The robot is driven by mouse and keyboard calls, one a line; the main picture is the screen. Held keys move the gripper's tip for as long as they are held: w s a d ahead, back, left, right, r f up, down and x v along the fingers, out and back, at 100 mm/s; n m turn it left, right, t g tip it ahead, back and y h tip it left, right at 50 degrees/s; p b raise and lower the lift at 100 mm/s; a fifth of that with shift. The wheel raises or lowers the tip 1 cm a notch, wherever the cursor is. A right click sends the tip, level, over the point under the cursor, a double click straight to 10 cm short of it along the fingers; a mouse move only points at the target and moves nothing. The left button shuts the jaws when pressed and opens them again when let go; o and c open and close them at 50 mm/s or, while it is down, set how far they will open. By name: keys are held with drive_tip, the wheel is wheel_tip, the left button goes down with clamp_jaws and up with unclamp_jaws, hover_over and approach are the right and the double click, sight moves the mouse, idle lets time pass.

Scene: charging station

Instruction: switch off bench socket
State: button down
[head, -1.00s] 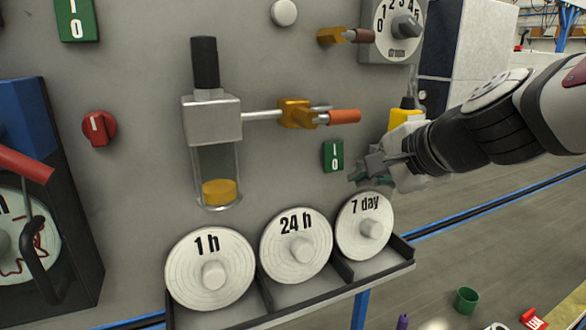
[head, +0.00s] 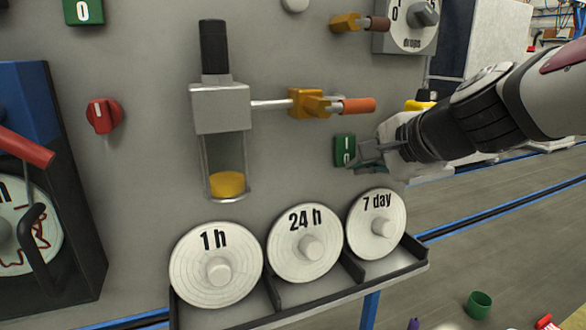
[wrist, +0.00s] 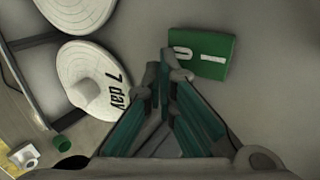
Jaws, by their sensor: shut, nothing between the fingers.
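A green rocker switch (head: 344,150) marked I over O is on the grey panel, right of the glass oiler and above the 7 day disc. It also shows in the wrist view (wrist: 205,53), with the O end nearest my fingertips. My gripper (head: 357,163) is shut and empty at the lower right of this switch, partly covering it in the head view. In the wrist view my fingertips (wrist: 172,66) are just beside the O end; I cannot tell whether they touch it. A second green switch (head: 83,11) is at the top left. No label naming the bench socket is readable.
The oiler (head: 221,108) has an orange-handled valve (head: 335,106) above the switch. Several white discs, including the 7 day disc (head: 376,223), stand in a black rack (head: 345,292) below. A red knob (head: 103,115) is at the left. Open floor lies to the right.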

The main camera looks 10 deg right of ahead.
drive_tip(key=shift+w+f+t+b, duration=0.25)
drive_tip(key=shift+w+t+b, duration=0.15)
drive_tip(key=shift+b, duration=0.65)
drive_tip(key=shift+s+r, duration=0.15)
drive_tip(key=shift+r, duration=0.1)
drive_tip(key=shift+r+p, duration=0.7)
drive_tip(key=shift+p, duration=0.05)
drive_tip(key=shift+f, duration=0.1)
